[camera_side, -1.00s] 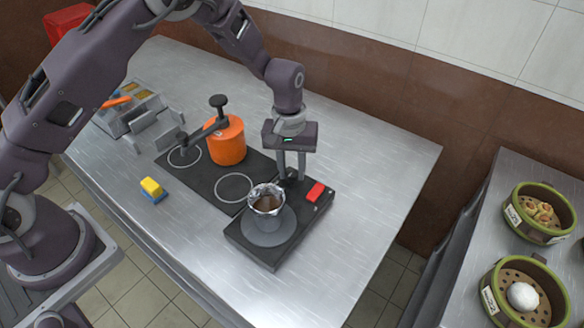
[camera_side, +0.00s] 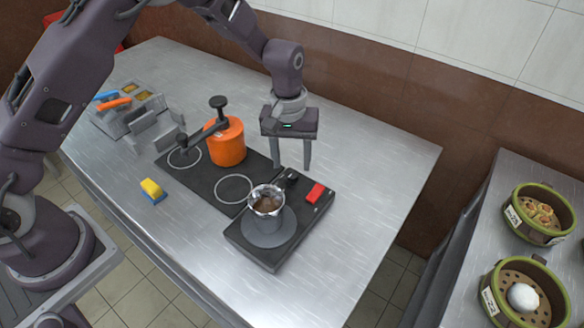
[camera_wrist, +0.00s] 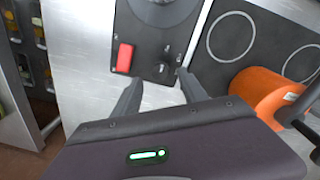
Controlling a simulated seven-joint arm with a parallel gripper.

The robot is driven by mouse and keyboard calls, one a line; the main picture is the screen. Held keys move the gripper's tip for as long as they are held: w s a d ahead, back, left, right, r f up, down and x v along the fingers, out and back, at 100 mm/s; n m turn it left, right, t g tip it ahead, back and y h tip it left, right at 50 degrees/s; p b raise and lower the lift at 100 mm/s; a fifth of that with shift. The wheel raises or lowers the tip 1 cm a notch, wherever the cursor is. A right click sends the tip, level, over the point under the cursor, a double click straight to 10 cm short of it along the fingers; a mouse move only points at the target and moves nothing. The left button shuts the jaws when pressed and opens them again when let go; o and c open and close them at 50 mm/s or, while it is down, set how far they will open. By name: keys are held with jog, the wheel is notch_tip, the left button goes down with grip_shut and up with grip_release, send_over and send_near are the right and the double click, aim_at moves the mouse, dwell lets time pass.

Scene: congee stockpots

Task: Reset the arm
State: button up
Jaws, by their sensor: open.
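My gripper (camera_side: 291,164) is open and empty above the back edge of the black stove, with its fingers pointing down and apart. It also shows in the wrist view (camera_wrist: 160,95), where the gap between the fingers faces the stove's black knob (camera_wrist: 163,66) and red switch (camera_wrist: 122,58). In the side view the knob (camera_side: 292,179) and red switch (camera_side: 315,193) sit on the stove's back part. A metal pot with a foil-like rim and brown contents (camera_side: 267,203) stands on the round grey plate of the stove (camera_side: 245,250).
An orange pot (camera_side: 227,146) with a long dark handle stands on the two-ring cooktop (camera_side: 205,185). A yellow and blue sponge (camera_side: 152,190) lies to its left. A grey rack (camera_side: 135,118) stands at the far left. Steamer baskets (camera_side: 512,222) stand on the right counter. The table's right part is clear.

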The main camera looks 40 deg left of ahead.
jog(key=shift+r, duration=1.7)
jog(key=s+a+r+m+t, duration=0.1)
jog(key=s+a+r, duration=0.1)
jog(key=s+r, duration=0.5)
jog(key=s+a+r+m+t, duration=0.1)
jog(key=s+a+r, duration=0.15)
jog(key=r, duration=0.85)
jog(key=s+a+r+m+t, duration=0.1)
jog(key=s+a, duration=0.1)
jog(key=s, duration=0.8)
jog(key=s+a+r+m+t, duration=0.1)
jog(key=s+a+m+t, duration=0.1)
jog(key=s, duration=0.7)
jog(key=shift+s+r+m, duration=0.3)
jog(key=shift+s+r, duration=0.05)
jog(key=shift+s, duration=0.05)
